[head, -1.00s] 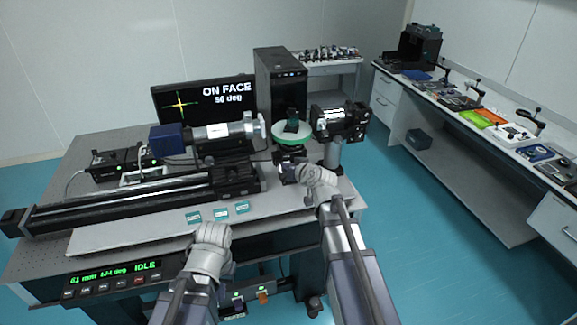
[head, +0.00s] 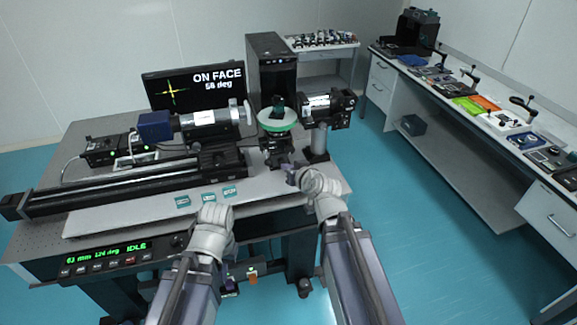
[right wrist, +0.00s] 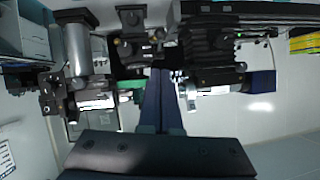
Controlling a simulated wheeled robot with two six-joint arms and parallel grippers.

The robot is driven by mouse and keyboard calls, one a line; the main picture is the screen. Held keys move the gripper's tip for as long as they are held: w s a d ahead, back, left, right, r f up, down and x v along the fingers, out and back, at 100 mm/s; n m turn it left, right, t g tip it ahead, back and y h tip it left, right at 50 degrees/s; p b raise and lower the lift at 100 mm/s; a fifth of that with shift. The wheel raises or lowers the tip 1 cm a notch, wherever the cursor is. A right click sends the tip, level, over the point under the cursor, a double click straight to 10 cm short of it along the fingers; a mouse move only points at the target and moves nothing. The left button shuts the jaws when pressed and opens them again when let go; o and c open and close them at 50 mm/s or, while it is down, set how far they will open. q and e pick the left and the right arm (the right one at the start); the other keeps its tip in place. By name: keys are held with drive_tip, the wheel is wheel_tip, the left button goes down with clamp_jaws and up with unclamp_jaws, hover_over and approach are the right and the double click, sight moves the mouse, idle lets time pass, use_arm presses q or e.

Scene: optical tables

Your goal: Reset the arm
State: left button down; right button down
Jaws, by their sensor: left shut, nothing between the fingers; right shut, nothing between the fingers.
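My right gripper (head: 291,176) is shut and empty, in front of the green-rimmed round stage (head: 277,120) and near the right part of the table. Its dark fingers lie together in the right wrist view (right wrist: 163,100), with nothing between them. My left arm's pale wrist (head: 213,222) is at the table's front edge. The left gripper holds nothing that I can see; its fingertips are largely hidden by the wrist. The green panel (head: 105,254) reads IDLE. The monitor (head: 195,88) reads ON FACE, with an angle of about 58 deg.
The optical table (head: 100,220) carries a long black rail (head: 120,188), a silver cylinder (head: 205,117), a black camera-like unit (head: 328,108) and small teal labelled plates (head: 208,197). A side bench (head: 545,189) runs along the right. Blue floor (head: 420,240) lies open between them.

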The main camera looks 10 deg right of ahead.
drive_tip(key=shift+a, duration=0.1)
drive_tip(key=s+a+f+n+g+y, duration=0.1)
drive_tip(key=s+a+f+n+g, duration=0.1)
drive_tip(key=s+a+f+g, duration=0.35)
drive_tip(key=s+a+f+n+g+h, duration=0.1)
drive_tip(key=s+a+f+g+h, duration=0.1)
drive_tip(key=s, duration=0.6)
drive_tip(key=s+a+f+n+g+h+b, duration=0.1)
drive_tip(key=s+a+f+g+h, duration=0.1)
drive_tip(key=s+f+g, duration=0.3)
drive_tip(key=s+a+f, duration=0.1)
drive_tip(key=s, duration=0.3)
drive_tip(key=shift+a+f+h, duration=0.15)
drive_tip(key=shift+a+h, duration=0.05)
drive_tip(key=shift+h, duration=0.2)
